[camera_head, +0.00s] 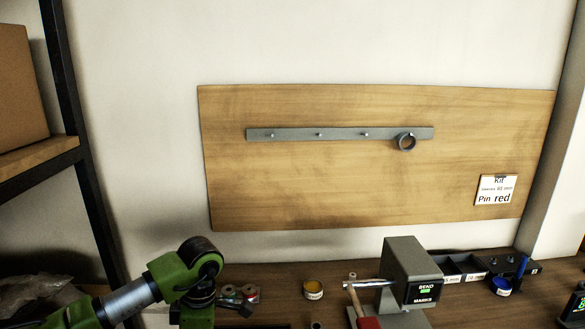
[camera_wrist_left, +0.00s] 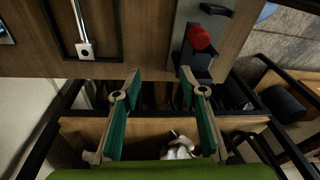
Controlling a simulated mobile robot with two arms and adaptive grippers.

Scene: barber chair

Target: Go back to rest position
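My left arm (camera_head: 150,285) comes in from the lower left in the head view, with its green and dark joints low in front of the bench. Its fingertips cannot be made out there. In the left wrist view my left gripper (camera_wrist_left: 160,74) has its two green-padded fingers apart with nothing between them. Below the fingers is a cardboard-coloured box or shelf (camera_wrist_left: 90,128) with a whitish item in it. My right gripper and right arm do not show in either view.
The bench (camera_head: 275,310) holds a grey device reading "BEND" (camera_head: 402,275), a small tin (camera_head: 313,289) and a black tray (camera_head: 462,266). A dark shelf rack (camera_head: 80,130) stands at left. A wall board (camera_head: 300,180) carries a pegged rail (camera_head: 340,134) with one ring (camera_head: 398,146).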

